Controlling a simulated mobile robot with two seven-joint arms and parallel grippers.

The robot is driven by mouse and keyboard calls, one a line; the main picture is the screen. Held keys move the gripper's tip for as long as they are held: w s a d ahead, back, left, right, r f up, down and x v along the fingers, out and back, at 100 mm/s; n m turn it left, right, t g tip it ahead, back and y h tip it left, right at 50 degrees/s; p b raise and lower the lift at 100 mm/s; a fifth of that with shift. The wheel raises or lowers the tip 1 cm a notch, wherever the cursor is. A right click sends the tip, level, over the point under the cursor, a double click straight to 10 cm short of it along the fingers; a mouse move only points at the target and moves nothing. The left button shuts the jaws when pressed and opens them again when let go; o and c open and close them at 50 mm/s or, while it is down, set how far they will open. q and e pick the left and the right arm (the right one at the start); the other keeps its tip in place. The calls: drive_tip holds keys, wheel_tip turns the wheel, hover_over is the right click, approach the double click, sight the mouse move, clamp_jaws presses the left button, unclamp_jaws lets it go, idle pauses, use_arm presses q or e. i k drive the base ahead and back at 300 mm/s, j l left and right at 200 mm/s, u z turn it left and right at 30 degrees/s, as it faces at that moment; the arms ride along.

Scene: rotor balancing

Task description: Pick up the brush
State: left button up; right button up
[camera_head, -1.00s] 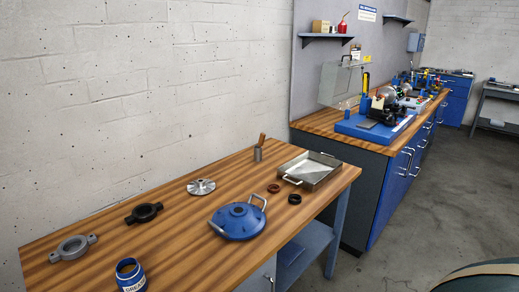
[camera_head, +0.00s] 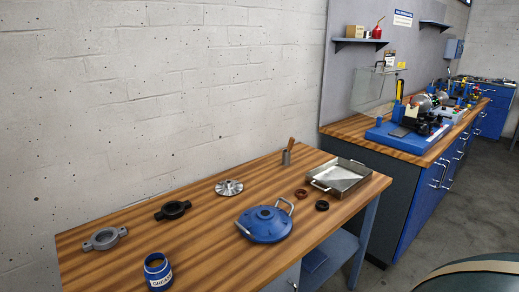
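The brush (camera_head: 291,144) stands upright with its wooden handle up in a small grey metal cup (camera_head: 286,158). The cup is near the back edge of the wooden table, against the wall and left of the metal tray. The brush's lower end is hidden inside the cup. Neither of my grippers shows in the head view.
The wooden table (camera_head: 200,257) also bears a metal tray (camera_head: 352,180), a blue domed cover (camera_head: 265,224), a blue grease pot (camera_head: 157,270), a silver flanged part (camera_head: 229,187), black and grey housings and two rings. A second bench (camera_head: 400,142) with blue equipment stands behind right.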

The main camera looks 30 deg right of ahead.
sight(290, 144)
drive_tip(key=l+u, duration=0.25)
drive_tip(key=u, duration=0.15)
drive_tip(key=l+u, duration=0.5)
drive_tip(key=u, duration=0.25)
drive_tip(key=k+l+u, duration=0.15)
drive_tip(key=l, duration=0.2)
drive_tip(key=k+l+u, duration=0.35)
drive_tip(key=l, duration=0.25)
drive_tip(key=k+l+u, duration=0.1)
drive_tip(key=k+l, duration=0.2)
drive_tip(key=l, duration=0.15)
drive_tip(key=k+l+u, duration=0.15)
drive_tip(key=k+l, duration=0.55)
drive_tip(key=l, duration=0.15)
drive_tip(key=k+l, duration=0.3)
drive_tip(key=l, duration=0.2)
